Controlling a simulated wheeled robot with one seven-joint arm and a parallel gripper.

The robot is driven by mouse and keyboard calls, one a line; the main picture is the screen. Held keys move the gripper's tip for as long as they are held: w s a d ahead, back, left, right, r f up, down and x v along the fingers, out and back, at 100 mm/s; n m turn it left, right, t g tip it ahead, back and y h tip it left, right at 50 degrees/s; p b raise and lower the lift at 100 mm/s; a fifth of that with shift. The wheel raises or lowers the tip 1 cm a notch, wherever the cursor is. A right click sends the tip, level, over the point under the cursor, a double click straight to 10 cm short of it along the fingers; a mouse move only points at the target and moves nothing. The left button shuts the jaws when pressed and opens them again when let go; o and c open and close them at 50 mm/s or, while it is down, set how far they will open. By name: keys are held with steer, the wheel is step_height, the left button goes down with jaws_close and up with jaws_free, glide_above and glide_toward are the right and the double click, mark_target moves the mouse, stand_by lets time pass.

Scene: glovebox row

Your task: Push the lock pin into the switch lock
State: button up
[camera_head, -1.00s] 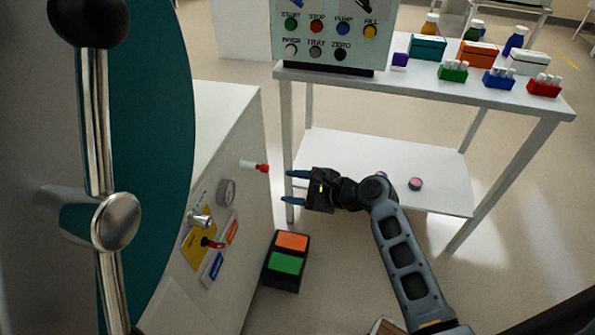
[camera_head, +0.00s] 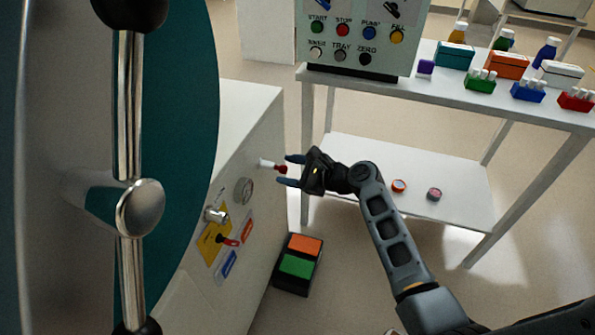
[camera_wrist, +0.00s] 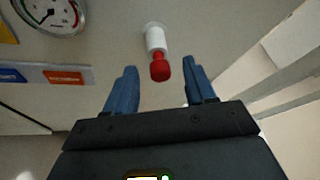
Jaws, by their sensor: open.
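A white peg with a red tip (camera_head: 268,164) sticks out of the pale cabinet's side. It also shows in the wrist view (camera_wrist: 156,40). My gripper (camera_head: 284,171) is open and faces that side, with the red tip about between its fingertips. I cannot tell whether either finger touches it. Below and to the left, a yellow plate (camera_head: 210,247) carries a silver cylinder (camera_head: 215,215) and a red lever (camera_head: 228,241). I cannot tell for certain which of these parts are the lock pin and the switch lock.
A round gauge (camera_head: 244,190) sits between the peg and the plate. A box with orange and green pads (camera_head: 298,257) stands on the floor by the cabinet. A white table (camera_head: 452,92) with a control panel (camera_head: 362,48) stands behind my arm.

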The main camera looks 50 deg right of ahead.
steer(key=shift+c, duration=0.4)
jaws_close()
stand_by(0.4)
